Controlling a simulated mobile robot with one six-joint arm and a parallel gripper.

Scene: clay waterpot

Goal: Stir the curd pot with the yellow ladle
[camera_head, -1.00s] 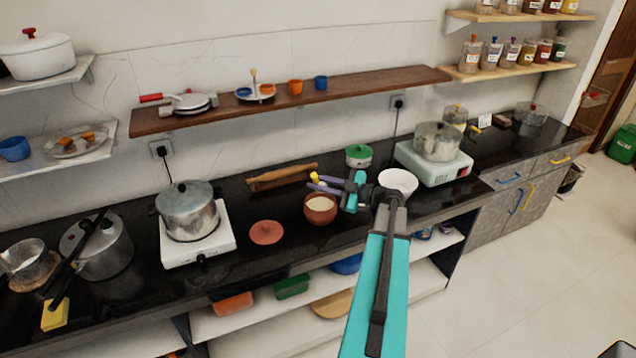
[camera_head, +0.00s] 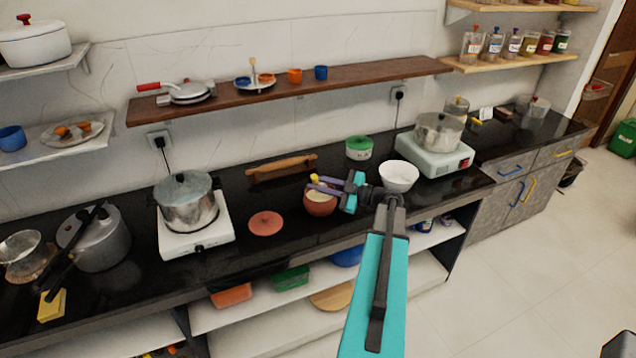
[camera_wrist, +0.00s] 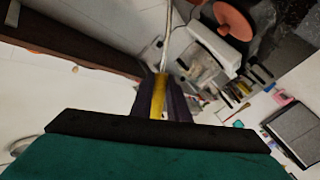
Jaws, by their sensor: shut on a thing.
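The curd pot (camera_head: 320,204) is a small reddish-brown clay pot with pale curd inside, standing on the black counter. My gripper (camera_head: 318,184) is over the pot's mouth and covers part of it. It is shut on the yellow ladle (camera_head: 315,179), whose yellow handle shows between the fingers. In the wrist view the yellow handle (camera_wrist: 158,96) sits between the dark fingers, with a thin metal shaft running up from it. The ladle's bowl end is hidden, so I cannot tell whether it is in the curd.
A clay lid (camera_head: 265,223) lies left of the pot. A white bowl (camera_head: 398,176) stands close to the right of my wrist. A rolling pin (camera_head: 282,167) and a green-lidded container (camera_head: 359,148) lie behind. A steel pot (camera_head: 187,203) is on a stove further left.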

